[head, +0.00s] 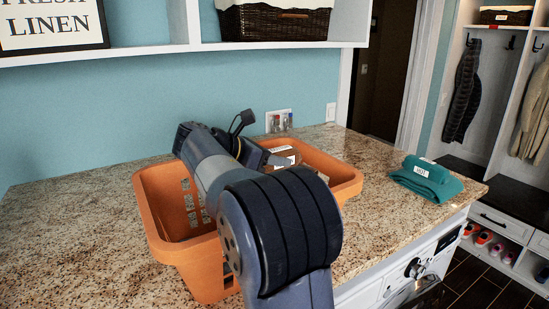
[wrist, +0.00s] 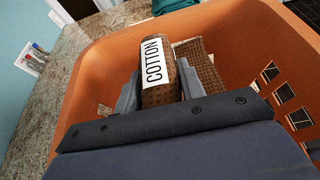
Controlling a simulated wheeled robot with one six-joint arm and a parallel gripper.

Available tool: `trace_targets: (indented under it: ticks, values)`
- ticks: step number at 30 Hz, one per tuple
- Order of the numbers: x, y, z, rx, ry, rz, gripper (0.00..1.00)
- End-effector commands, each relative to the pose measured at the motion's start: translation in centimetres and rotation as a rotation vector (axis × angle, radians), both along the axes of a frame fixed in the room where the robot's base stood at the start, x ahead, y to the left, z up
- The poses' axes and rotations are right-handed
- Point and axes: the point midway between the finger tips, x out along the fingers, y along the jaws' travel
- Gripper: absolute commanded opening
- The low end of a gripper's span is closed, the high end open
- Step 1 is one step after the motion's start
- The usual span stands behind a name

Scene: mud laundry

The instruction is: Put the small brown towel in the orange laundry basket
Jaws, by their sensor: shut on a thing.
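The orange laundry basket (head: 205,262) stands on the granite counter in the head view. In the wrist view its wall (wrist: 105,65) surrounds my gripper. The small brown towel (wrist: 202,68) has a woven texture and a white label reading COTTON. My gripper (wrist: 157,92) is shut on the towel, with one finger on each side of it. Gripper and towel are within the basket's rim; whether the towel touches the bottom I cannot tell. In the head view my arm covers much of the basket, and only a bit of the brown towel (head: 290,149) shows.
A folded teal towel (head: 427,181) with a white label lies on the counter right of the basket. A white shelf (head: 150,53) hangs above. The counter's left side (head: 75,240) is clear.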

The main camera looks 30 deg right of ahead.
Motion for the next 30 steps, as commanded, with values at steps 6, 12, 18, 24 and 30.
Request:
trace_targets:
  ticks: [6,12,18,24,30]
  values:
    - [0.0,0.0,0.1,0.0,0.0,0.0,0.5]
    - [0.0,0.0,0.1,0.0,0.0,0.0,0.63]
    - [0.0,0.1,0.1,0.0,0.0,0.0,0.63]
    - [0.2,2.1,0.8,0.0,-0.004,0.004,0.63]
    - [0.3,6.0,2.4,0.0,-0.002,0.006,0.63]
